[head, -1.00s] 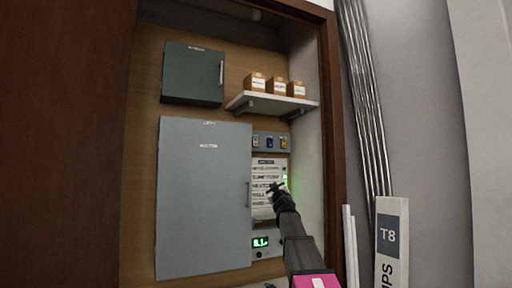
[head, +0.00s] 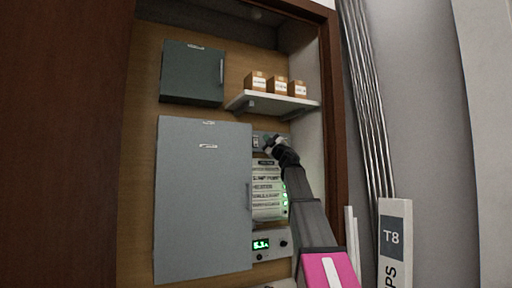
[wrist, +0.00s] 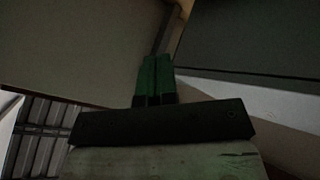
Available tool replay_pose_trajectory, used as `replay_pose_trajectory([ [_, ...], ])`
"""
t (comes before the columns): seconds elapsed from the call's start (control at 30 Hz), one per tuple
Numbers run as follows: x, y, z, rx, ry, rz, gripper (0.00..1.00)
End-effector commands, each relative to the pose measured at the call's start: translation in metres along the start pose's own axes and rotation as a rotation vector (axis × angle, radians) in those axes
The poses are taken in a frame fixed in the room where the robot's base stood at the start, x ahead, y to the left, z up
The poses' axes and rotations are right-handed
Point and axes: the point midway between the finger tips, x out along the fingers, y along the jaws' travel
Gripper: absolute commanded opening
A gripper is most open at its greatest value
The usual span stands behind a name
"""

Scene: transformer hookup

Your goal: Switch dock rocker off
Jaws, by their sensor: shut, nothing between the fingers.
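The grey strip of small switches (head: 256,142) is on the cabinet's back wall, right of the big grey door. Its left switch shows; my gripper and arm hide the others. I cannot tell which switch is the dock rocker or how it is set. My gripper (head: 268,143) is in front of this strip in the head view, and I cannot tell if it touches. In the wrist view the green fingers (wrist: 156,80) are together, with nothing visible between them. That view is dark and shows no switch clearly.
A labelled panel (head: 267,186) with green lights is below the strip, above a unit with a green display (head: 261,244). A shelf (head: 290,104) with small boxes is just above my gripper. The big grey door (head: 202,210) is close on the left.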

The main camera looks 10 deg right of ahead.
Motion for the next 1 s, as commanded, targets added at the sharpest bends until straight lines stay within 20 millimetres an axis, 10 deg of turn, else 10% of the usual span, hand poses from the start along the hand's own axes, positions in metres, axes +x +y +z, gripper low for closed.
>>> replay_pose_trajectory([
  [1.0, 0.059, -0.043, 0.044, 0.001, -0.002, 0.001, 0.0],
])
